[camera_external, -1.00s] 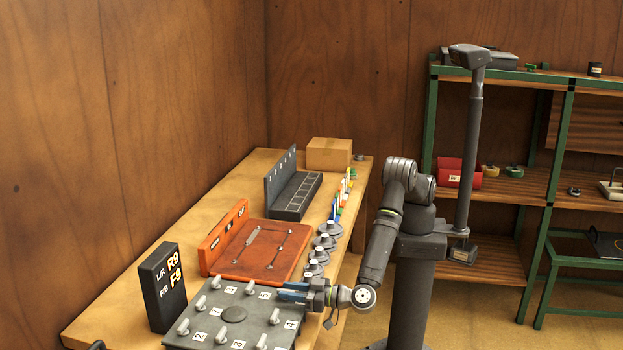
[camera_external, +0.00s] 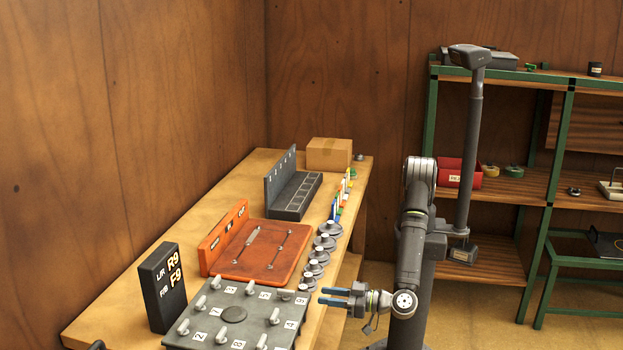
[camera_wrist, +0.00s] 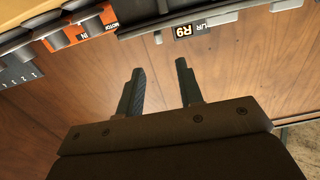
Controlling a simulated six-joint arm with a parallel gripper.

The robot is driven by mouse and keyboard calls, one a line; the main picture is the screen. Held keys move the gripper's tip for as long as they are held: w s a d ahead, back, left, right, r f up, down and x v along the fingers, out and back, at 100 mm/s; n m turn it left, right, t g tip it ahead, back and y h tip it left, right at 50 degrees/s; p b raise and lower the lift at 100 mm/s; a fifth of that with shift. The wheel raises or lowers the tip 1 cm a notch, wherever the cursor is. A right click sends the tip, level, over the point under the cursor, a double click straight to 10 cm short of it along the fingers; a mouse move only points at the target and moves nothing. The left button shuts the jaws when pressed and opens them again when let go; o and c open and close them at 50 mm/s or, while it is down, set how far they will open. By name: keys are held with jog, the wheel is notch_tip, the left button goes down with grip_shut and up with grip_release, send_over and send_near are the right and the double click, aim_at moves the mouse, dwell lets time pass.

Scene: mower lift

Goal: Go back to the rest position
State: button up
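My gripper (camera_external: 326,296) is at the right edge of the workbench (camera_external: 160,262), just right of the grey numbered panel (camera_external: 234,315) with its several levers. It points left, and its blue fingers are apart with nothing between them. In the wrist view my gripper (camera_wrist: 158,80) also shows two separated dark fingers and an empty gap.
An orange board (camera_external: 260,255), a dark compartment rack (camera_external: 294,195), a cardboard box (camera_external: 329,154) and several grey round weights (camera_external: 317,268) stand on the bench. A green-framed shelf (camera_external: 500,180) is behind my arm.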

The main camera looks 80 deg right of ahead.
send_near(290, 291)
jog(key=w, duration=1)
jog(key=n+y, duration=0.2)
jog(key=y, duration=0.1)
jog(key=shift+s+d+n+y, duration=0.1)
jog(key=shift+d+n+y, duration=0.05)
jog(key=shift+n+y, duration=0.15)
jog(key=r+v, duration=0.1)
jog(key=v, duration=1.7)
jog(key=w+a+r+n+g+y, duration=0.2)
jog(key=w+a+r+g+y, duration=0.1)
jog(key=w+r, duration=0.2)
jog(key=shift+w, duration=1.4)
